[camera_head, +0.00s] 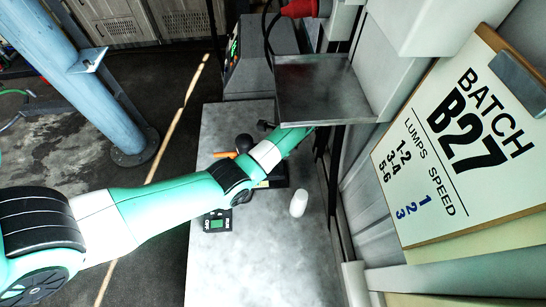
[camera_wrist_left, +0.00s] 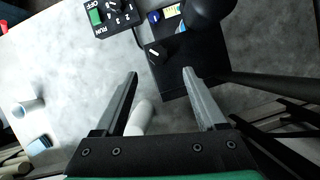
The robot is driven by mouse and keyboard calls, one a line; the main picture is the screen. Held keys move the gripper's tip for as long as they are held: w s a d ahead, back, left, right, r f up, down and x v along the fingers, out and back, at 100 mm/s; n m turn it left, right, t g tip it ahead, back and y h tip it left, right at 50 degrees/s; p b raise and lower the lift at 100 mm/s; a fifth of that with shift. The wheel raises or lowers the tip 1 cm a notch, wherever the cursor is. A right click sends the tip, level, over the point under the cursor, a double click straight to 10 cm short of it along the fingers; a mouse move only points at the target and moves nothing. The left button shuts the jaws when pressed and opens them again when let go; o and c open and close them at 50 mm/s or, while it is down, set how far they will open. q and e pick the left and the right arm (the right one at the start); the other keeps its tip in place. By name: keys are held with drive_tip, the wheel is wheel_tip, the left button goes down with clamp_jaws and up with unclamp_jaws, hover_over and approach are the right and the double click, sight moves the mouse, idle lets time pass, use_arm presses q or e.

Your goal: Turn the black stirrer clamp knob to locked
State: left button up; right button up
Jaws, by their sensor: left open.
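A small black knob (camera_wrist_left: 153,53) with a light pointer mark sits on the corner of a black stirrer block (camera_wrist_left: 185,75) in the left wrist view. I cannot read a locked mark beside it. My left gripper (camera_wrist_left: 160,73) is open, its two fingers apart with nothing between the tips. The knob shows beyond the tips, between their lines; the gap in depth is unclear. In the head view my left arm reaches across the bench, and its gripper is hidden at the metal shelf (camera_head: 322,88). My right gripper is not in view.
A control box (camera_head: 217,221) with OFF and RUN marks and a numbered dial lies on the grey bench (camera_head: 235,270). A white cylinder (camera_head: 299,203) lies right of the arm. A rounded black part (camera_wrist_left: 208,8) stands beyond the block. A batch board (camera_head: 465,145) is at right.

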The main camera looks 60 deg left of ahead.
use_arm(q)
drive_tip(key=x, duration=0.8)
drive_tip(key=shift+s+b, duration=0.25)
drive_tip(key=shift+b, duration=0.1)
drive_tip(key=shift+r, duration=0.15)
clamp_jaws()
